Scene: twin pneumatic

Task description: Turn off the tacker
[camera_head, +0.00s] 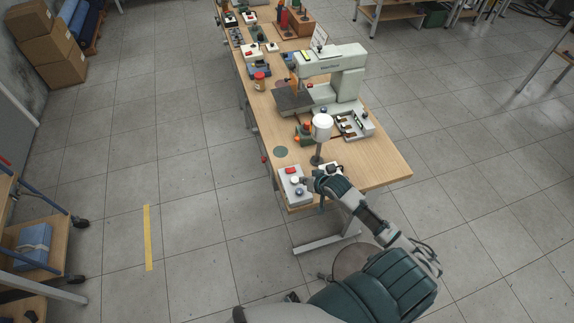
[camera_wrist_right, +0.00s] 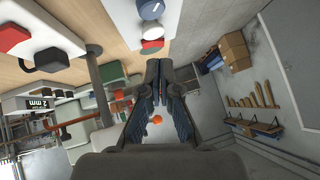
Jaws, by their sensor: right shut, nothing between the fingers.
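A pale machine (camera_head: 345,85) with an overhanging arm stands on the wooden table; I cannot tell whether it is the tacker. A light grey control box (camera_head: 286,188) with a red button (camera_head: 290,170) and round knobs sits at the table's near left corner. My right gripper (camera_head: 309,184) is shut and empty, close beside this box on its right; contact is unclear. In the right wrist view the shut fingers (camera_wrist_right: 154,97) point below a round blue-and-white knob (camera_wrist_right: 151,10). Another small box (camera_head: 334,168) is partly hidden behind my gripper. My left gripper does not show.
A white-topped post (camera_head: 321,128) stands just behind my right gripper. The table's near right end is clear. Shelving stands at the left edge.

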